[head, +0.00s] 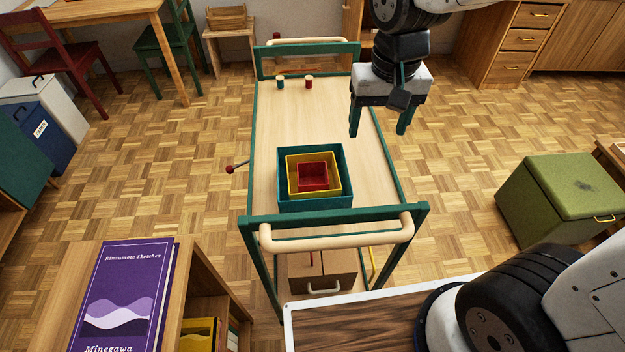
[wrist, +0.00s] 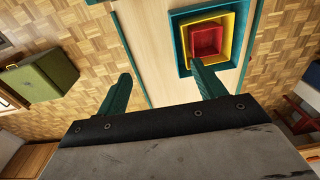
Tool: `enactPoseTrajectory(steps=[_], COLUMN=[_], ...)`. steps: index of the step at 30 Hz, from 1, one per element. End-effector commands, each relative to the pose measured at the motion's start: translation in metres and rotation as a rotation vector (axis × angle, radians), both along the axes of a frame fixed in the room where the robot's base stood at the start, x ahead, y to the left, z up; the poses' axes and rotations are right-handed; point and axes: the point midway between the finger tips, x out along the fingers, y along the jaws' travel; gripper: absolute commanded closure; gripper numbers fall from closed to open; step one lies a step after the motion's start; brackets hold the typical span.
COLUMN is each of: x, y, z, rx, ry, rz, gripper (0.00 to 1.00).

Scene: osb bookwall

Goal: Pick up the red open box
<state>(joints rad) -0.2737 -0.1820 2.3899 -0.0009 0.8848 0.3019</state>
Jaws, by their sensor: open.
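The red open box (head: 313,176) sits inside a yellow open box (head: 335,184), which sits inside a larger teal open box (head: 314,205). The nested boxes stand on the wooden top of a green-framed cart (head: 290,120). My gripper (head: 379,131) is open and empty, above the cart's right edge, to the right of and beyond the boxes. In the wrist view the red box (wrist: 207,41) lies beyond the right finger of my gripper (wrist: 163,88). That fingertip overlaps the teal box's edge in the picture; I see no contact.
Two small spools, one teal (head: 280,83) and one red-topped (head: 309,82), stand at the cart's far end. The cart has raised end handles (head: 340,236). A green storage stool (head: 560,195) is on the right, a shelf with a purple book (head: 122,295) at front left.

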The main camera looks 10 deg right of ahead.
Motion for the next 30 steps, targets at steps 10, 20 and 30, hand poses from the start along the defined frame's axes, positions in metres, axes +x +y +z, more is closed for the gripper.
enactPoseTrajectory(steps=[10, 20, 30], x=[0.046, 0.049, 0.049], y=[0.095, 0.111, 0.111], z=[-0.103, -0.142, -0.188], rx=[-0.011, -0.013, -0.014], ry=[0.045, 0.05, 0.052], rz=[-0.007, -0.013, -0.012], gripper=[0.31, 0.31, 0.31])
